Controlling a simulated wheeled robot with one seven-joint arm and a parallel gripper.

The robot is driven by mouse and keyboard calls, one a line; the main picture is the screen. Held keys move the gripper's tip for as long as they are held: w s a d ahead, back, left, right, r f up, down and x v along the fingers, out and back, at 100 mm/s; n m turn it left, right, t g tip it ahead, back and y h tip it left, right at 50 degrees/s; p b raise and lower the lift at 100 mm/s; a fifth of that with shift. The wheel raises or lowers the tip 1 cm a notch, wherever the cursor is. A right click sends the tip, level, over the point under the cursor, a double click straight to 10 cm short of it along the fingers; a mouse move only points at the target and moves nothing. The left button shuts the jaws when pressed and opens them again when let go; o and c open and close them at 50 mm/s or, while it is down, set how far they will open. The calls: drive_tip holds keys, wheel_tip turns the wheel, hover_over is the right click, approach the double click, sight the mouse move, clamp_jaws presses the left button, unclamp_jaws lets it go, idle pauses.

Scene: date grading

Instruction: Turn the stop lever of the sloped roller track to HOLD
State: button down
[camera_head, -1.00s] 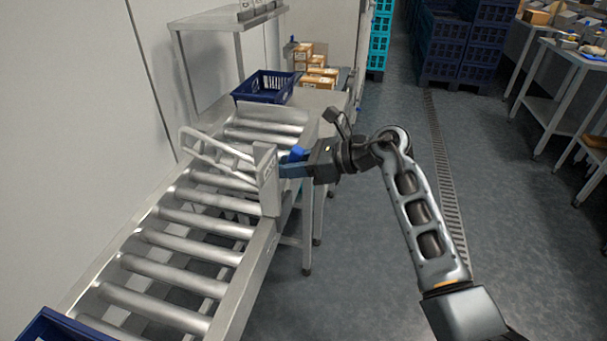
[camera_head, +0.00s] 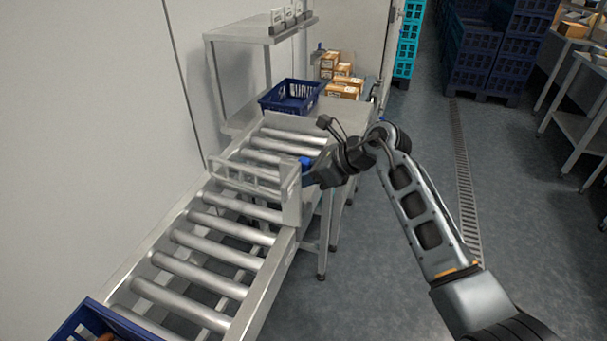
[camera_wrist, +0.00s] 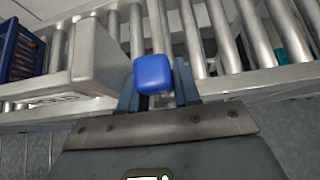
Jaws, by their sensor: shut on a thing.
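The sloped roller track (camera_head: 262,285) runs from lower left to the middle of the head view. A pale metal stop gate (camera_head: 243,181) spans the rollers, with a grey post (camera_head: 291,203) on the track's right side. The blue lever knob (camera_head: 305,161) is just right of that post. My gripper (camera_head: 311,173) reaches it from the right and is shut on it. In the wrist view the blue knob (camera_wrist: 153,74) sits between the two fingers of my gripper (camera_wrist: 156,92).
A blue crate (camera_head: 292,105) stands at the track's far end, with cardboard boxes (camera_head: 342,88) behind it. Another blue crate (camera_head: 75,325) with brown contents is at lower left. Floor to the right is clear up to the tables (camera_head: 571,125).

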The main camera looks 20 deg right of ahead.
drive_tip(key=shift+a, duration=0.1)
drive_tip(key=c, duration=1.2)
unclamp_jaws()
drive_tip(key=shift+o, duration=0.2)
